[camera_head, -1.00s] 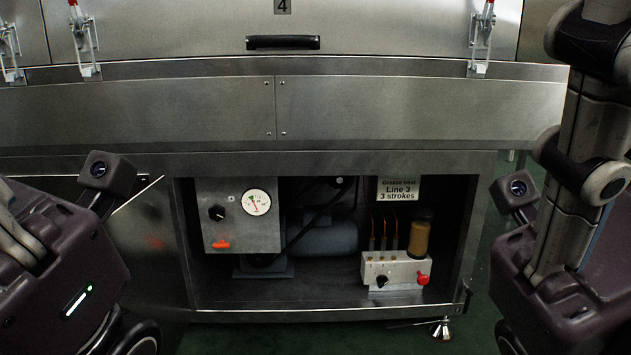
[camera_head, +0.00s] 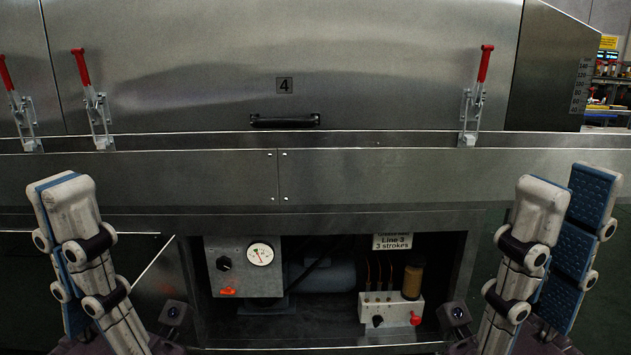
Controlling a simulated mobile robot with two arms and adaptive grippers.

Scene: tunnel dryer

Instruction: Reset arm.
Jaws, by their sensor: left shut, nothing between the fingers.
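My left gripper (camera_head: 62,185) stands upright at the left edge of the head view, fingertips up. Its white, blue-padded fingers lie close together, shut and empty. My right gripper (camera_head: 562,182) stands upright at the right edge, fingertips up. Its fingers are spread with a gap between them, one blue pad showing, and nothing is held. Both are in front of the steel dryer (camera_head: 200,180), with the middle of the view between them. I cannot tell whether either touches the dryer.
The dryer's panel 4 has a black handle (camera_head: 285,121) and red-handled clamps, one at left (camera_head: 92,100), one at right (camera_head: 476,98). An open bay below holds a gauge box (camera_head: 240,280) and a grease block (camera_head: 385,310). Shelves (camera_head: 607,85) stand far right.

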